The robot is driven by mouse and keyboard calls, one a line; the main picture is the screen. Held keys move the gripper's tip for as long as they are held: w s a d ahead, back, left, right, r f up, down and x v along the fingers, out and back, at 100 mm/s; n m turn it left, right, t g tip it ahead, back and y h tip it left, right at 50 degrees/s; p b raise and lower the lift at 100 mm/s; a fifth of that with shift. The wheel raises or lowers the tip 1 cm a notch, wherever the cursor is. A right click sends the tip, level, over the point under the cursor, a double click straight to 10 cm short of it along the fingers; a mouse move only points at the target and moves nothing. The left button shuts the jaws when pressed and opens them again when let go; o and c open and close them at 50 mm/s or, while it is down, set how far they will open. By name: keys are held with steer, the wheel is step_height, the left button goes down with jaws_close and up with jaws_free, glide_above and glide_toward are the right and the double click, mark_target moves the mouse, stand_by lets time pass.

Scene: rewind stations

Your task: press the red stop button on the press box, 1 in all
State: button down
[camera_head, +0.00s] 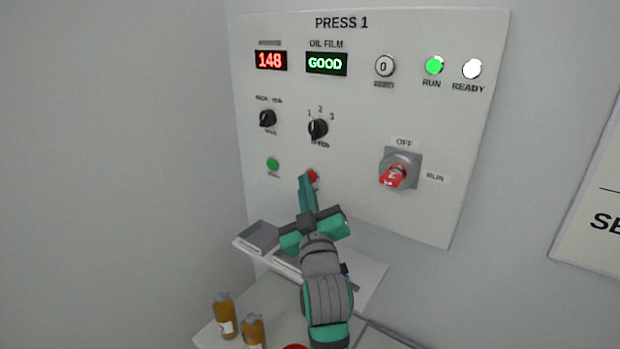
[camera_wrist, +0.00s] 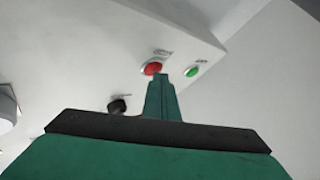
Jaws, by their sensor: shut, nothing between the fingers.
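The press box (camera_head: 360,100) is a white panel on the wall marked PRESS 1. Its red stop button (camera_head: 313,176) sits low on the panel, partly hidden behind my fingers; it also shows in the wrist view (camera_wrist: 152,68). A green button (camera_head: 272,164) is to its left. My gripper (camera_head: 306,178) is shut and empty, its green fingertips right at the red button. In the wrist view the fingertips (camera_wrist: 160,76) overlap the button's lower right edge. I cannot tell whether they touch it.
Black knobs (camera_head: 318,128) sit above the button, and a red rotary switch (camera_head: 393,176) is to the right. The RUN lamp (camera_head: 433,65) is lit green. A small shelf (camera_head: 372,278) is below the panel. Two brown bottles (camera_head: 225,316) stand at the lower left.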

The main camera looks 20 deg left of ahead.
stand_by(0.6)
steer(key=shift+s+a+f, duration=0.1)
steer(key=shift+s+a, duration=0.1)
steer(key=shift+s, duration=0.45)
steer(key=shift+s+a, duration=0.3)
steer(key=shift+s, duration=0.5)
steer(key=shift+s+a, duration=0.3)
steer(key=shift+s, duration=0.45)
steer(key=shift+s+a, duration=0.3)
steer(key=shift+s, duration=0.5)
